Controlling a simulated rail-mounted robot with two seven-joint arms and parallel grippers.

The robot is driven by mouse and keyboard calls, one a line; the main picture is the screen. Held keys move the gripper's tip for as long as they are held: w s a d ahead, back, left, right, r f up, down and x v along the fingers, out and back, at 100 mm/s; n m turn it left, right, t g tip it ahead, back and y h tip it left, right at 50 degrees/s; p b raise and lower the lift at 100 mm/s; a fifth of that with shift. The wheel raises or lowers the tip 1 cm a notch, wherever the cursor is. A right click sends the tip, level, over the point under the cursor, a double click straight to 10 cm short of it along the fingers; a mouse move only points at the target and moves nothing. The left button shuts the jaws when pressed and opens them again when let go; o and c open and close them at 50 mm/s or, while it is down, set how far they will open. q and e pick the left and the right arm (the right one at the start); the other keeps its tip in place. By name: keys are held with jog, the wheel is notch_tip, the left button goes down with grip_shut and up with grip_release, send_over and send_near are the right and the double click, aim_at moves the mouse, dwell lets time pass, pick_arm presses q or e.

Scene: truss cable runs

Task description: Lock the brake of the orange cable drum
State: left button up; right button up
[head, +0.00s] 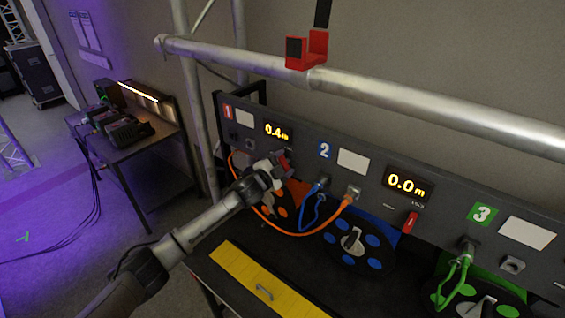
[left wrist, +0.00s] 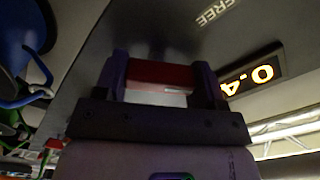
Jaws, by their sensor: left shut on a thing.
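The orange cable drum (head: 280,211) sits under the panel section marked 1, partly hidden behind my left arm. My left gripper (head: 279,166) is at the panel just above this drum, below the 0.4 m display (head: 278,133). It is shut on a red brake lever (head: 286,160). In the left wrist view, the red and pale lever (left wrist: 160,80) lies between the two fingers of the left gripper (left wrist: 162,78). The panel there bears the word FREE (left wrist: 215,12). The lever's exact angle is hard to tell. My right gripper is not in view.
An orange cable (head: 290,233) loops from the panel past the orange drum to a socket on the right. The blue drum (head: 372,250) and green drum (head: 500,293) stand to the right. A metal truss tube (head: 430,108) runs above the panel. A yellow plate (head: 247,272) lies in front.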

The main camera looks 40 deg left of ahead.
pick_arm(q)
jog(key=m+p, duration=0.1)
jog(key=m, duration=0.4)
jog(key=shift+d, duration=0.1)
jog(key=shift+m, duration=0.9)
jog(key=o, duration=0.9)
jog(key=shift+s, duration=0.1)
